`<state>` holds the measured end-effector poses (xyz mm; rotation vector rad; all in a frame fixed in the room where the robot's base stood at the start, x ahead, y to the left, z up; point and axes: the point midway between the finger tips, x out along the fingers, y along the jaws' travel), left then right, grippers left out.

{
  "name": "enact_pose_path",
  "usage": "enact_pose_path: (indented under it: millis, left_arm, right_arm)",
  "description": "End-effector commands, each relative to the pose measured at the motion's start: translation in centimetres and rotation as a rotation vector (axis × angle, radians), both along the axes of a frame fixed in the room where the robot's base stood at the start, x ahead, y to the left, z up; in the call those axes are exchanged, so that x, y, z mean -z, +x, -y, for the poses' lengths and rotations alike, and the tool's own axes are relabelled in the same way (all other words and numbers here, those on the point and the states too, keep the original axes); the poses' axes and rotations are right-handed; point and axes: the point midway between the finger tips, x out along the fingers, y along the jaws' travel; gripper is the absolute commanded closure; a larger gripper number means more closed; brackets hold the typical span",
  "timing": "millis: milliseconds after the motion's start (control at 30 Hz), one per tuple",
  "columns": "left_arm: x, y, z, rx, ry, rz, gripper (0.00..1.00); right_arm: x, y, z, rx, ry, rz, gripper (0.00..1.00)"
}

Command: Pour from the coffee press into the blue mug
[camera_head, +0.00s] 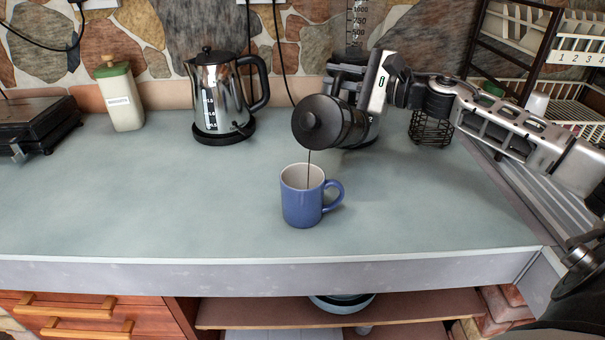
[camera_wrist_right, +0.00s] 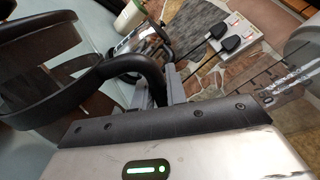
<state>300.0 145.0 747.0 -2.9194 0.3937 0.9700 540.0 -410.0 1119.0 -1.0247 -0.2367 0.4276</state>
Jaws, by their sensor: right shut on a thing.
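The black coffee press (camera_head: 341,126) is tilted far over to the left, its round lid above the blue mug (camera_head: 301,207). A thin dark stream runs from the press down into the mug. The mug stands upright on the counter, its pale inside showing and its handle to the right. My right gripper (camera_head: 372,108) is shut on the press's handle and holds it above the counter. In the right wrist view the fingers (camera_wrist_right: 160,88) close around the black handle (camera_wrist_right: 148,68), with the press body (camera_wrist_right: 40,75) at left. The liquid level in the mug is hidden. My left gripper is out of view.
A steel kettle (camera_head: 213,95) stands behind and left of the mug. A cream canister with a green lid (camera_head: 121,97) and a dark appliance (camera_head: 38,122) are farther left. A dish rack (camera_head: 560,92) stands at right. The counter's front left (camera_head: 130,200) is clear.

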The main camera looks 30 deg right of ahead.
Motion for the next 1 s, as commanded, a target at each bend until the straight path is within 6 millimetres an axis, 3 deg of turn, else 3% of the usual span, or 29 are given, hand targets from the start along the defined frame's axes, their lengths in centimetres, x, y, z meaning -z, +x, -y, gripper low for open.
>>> enact_pose_path:
  millis: [1000]
  left_arm:
    - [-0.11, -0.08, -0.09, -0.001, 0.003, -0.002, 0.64]
  right_arm:
    - [-0.69, -0.4, -0.8, 0.001, -0.087, 0.049, 1.0]
